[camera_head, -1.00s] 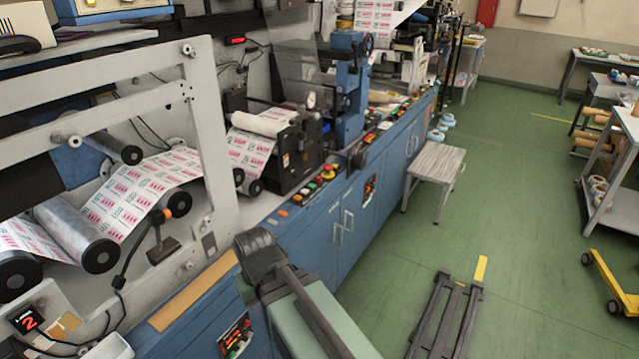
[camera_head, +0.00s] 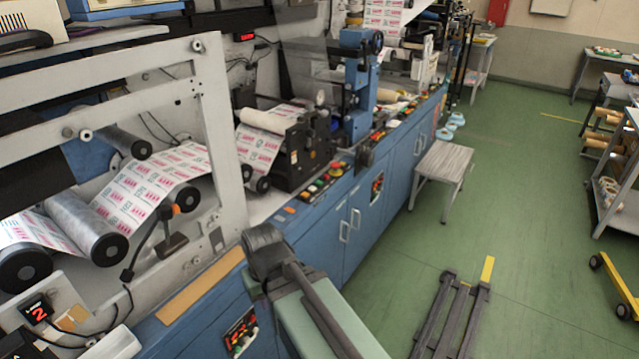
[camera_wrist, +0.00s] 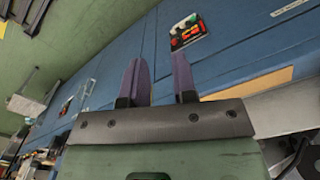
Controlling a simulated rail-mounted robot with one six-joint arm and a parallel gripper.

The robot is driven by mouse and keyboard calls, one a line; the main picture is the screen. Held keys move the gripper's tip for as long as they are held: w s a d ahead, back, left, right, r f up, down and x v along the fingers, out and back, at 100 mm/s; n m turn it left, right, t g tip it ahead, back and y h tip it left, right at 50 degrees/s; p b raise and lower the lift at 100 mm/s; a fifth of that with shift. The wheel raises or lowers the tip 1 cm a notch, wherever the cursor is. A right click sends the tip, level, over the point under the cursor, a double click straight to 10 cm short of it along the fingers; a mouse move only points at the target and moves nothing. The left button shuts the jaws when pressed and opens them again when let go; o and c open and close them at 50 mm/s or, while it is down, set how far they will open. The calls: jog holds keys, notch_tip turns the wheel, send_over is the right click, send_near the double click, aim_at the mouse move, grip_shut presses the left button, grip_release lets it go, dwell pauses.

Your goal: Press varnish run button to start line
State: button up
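A blue machine cabinet (camera_head: 325,245) carries several button panels. One panel with red and green buttons (camera_head: 240,332) is low on its front, partly beside my arm. Another front panel (camera_head: 376,187) is farther along. A row of coloured buttons (camera_head: 325,182) lies on the top ledge. No label is readable, so I cannot tell which is the varnish run button. In the wrist view, my gripper (camera_wrist: 159,58) is open and empty, its two dark fingers apart. A panel with red and green buttons (camera_wrist: 187,32) shows just beyond the right finger, apart from it.
Printed web (camera_head: 150,185) runs over rollers (camera_head: 85,228) inside a grey frame (camera_head: 225,150). A grey stool (camera_head: 444,163) stands against the cabinet farther along. A dark low frame (camera_head: 450,320) lies on the green floor. The aisle floor (camera_head: 530,210) is mostly clear.

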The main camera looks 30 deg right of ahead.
grip_shut()
dwell(1.4)
